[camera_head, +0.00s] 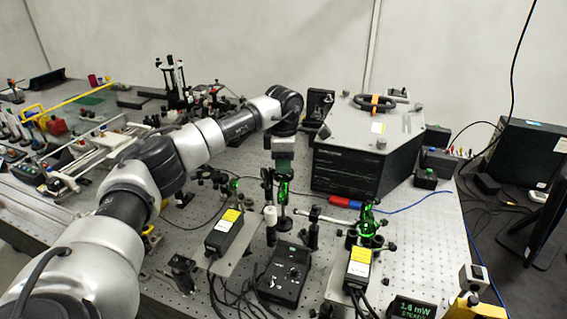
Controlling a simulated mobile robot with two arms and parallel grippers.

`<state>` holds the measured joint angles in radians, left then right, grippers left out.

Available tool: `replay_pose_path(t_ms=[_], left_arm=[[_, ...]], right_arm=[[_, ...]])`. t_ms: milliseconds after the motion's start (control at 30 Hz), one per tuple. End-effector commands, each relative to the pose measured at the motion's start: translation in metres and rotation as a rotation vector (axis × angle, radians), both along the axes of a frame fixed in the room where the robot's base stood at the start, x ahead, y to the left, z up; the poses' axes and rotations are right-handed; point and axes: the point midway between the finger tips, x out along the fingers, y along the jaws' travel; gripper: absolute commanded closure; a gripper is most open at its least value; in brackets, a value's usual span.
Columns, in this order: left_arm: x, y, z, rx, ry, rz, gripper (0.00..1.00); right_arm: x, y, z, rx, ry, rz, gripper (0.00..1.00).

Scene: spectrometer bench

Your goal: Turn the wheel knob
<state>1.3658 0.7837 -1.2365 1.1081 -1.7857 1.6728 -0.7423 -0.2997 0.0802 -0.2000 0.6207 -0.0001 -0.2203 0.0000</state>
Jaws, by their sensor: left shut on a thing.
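My left arm reaches in from the left, and its wrist bends down over the middle of the bench. My left gripper (284,166) points downward and is shut on what appears to be the wheel knob, at the top of a small green-lit post mount (283,195). The knob itself is hidden by the gripper, so its turn angle cannot be read. My right gripper is not in view.
A dark instrument box (352,170) with a grey lid stands right of the gripper, with a black ring-shaped handle (361,103) on top. A black control box (285,274), laser modules (224,233) and a power meter (411,308) stand in front. Loose cables cross the perforated bench.

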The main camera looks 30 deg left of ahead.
Motion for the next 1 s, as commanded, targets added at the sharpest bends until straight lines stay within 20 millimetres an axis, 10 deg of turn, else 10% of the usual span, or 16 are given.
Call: replay_pose_path(t_ms=[367,400,567,1000], left_arm=[[0.000,0.000,0.001,-0.001,-0.003,-0.004,1.00],[0.000,0.000,0.001,-0.001,-0.003,-0.004,0.79],[0.000,0.000,0.001,0.000,-0.001,-0.004,0.55],[0.001,0.000,0.015,-0.001,-0.005,-0.004,0.55]], right_arm=[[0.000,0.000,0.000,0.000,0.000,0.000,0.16],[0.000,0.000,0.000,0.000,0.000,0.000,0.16],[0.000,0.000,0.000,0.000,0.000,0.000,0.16],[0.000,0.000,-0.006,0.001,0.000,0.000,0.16]])
